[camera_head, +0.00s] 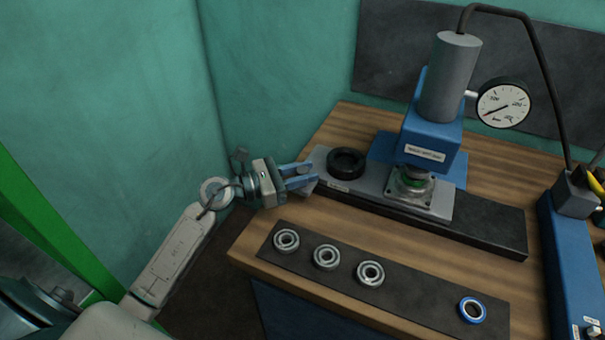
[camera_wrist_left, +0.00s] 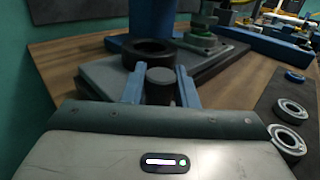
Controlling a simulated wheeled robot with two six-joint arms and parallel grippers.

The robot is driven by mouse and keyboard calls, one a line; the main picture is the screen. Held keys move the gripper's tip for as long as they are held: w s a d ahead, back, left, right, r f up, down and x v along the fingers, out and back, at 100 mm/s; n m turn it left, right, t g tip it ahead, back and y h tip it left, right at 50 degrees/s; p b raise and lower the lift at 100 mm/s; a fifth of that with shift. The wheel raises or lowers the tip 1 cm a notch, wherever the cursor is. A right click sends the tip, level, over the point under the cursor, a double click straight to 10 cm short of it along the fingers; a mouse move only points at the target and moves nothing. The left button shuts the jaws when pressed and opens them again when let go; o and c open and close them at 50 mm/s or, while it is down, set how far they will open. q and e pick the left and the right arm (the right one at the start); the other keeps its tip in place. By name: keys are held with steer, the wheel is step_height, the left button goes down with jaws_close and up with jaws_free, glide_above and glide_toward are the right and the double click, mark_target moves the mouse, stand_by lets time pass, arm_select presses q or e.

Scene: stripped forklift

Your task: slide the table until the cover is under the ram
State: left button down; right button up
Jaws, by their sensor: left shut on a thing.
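The grey sliding table (camera_head: 375,182) lies on a dark rail (camera_head: 490,225) on the wooden bench. The cover (camera_head: 410,198), a grey flanged part with a green ring on top, sits near its right end. It appears beneath the head of the blue press (camera_head: 430,140), whose grey ram cylinder (camera_head: 452,75) stands above; exact alignment is hard to tell. A black ring (camera_head: 346,162) rests on the table's left part. My left gripper (camera_head: 304,180) is at the table's left end, shut on a dark round knob (camera_wrist_left: 161,86). My right gripper is out of view.
A dark mat (camera_head: 315,270) along the front edge holds three grey bearings (camera_head: 327,257) and a blue-rimmed one (camera_head: 472,309). A pressure gauge (camera_head: 503,103) with a black hose is beside the ram. A blue pump (camera_head: 565,265) stands at right. A teal wall is at left.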

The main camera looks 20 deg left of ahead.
arm_select(q)
steer(key=shift+w+a, duration=0.1)
steer(key=c, duration=1.2)
jaws_free()
steer(key=shift+a, duration=0.3)
steer(key=shift+d+r, duration=0.15)
steer(key=shift+r+p, duration=0.35)
step_height(320, 180, up, 3)
steer(key=shift+f+p, duration=0.1)
steer(key=shift+p, duration=1)
steer(key=s+d+p, duration=0.1)
steer(key=s+d, duration=0.1)
steer(key=s, duration=0.3)
steer(key=s+d+p, duration=0.1)
steer(key=s, duration=0.4)
steer(key=s+d+r+p, duration=0.1)
steer(key=s+d, duration=0.1)
steer(key=s, duration=0.3)
steer(key=shift+d+r, duration=0.1)
steer(key=shift+d, duration=0.25)
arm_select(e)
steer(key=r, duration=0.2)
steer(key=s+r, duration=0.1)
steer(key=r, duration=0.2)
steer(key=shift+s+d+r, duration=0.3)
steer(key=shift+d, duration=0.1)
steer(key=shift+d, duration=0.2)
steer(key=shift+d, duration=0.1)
